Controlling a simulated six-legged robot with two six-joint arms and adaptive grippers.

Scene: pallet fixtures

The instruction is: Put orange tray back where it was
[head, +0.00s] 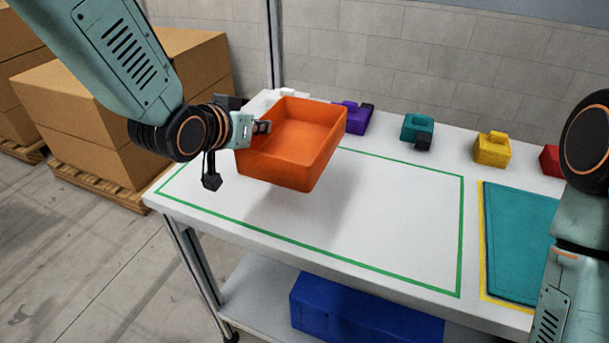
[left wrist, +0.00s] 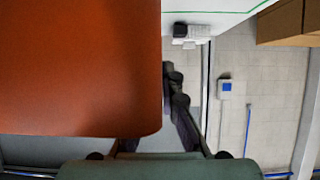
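The orange tray (head: 290,172) is in the air above the left part of the white table, slightly tilted, with its shadow on the tabletop below. My left gripper (head: 262,127) is shut on the tray's left wall near the rim. In the left wrist view the orange tray (left wrist: 80,70) fills the left side, and a dark finger shows along its edge; the other finger is hidden. A green outline (head: 462,235) marks a bare rectangle on the table under and right of the tray. My right arm shows at the right edge, but its gripper is out of view.
A teal mat (head: 522,240) lies in a yellow outline at right. Purple (head: 355,118), teal (head: 415,127), yellow (head: 491,152) and red (head: 550,160) blocks line the back edge. A blue bin (head: 365,315) is on the lower shelf. Cardboard boxes (head: 90,110) stand at left.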

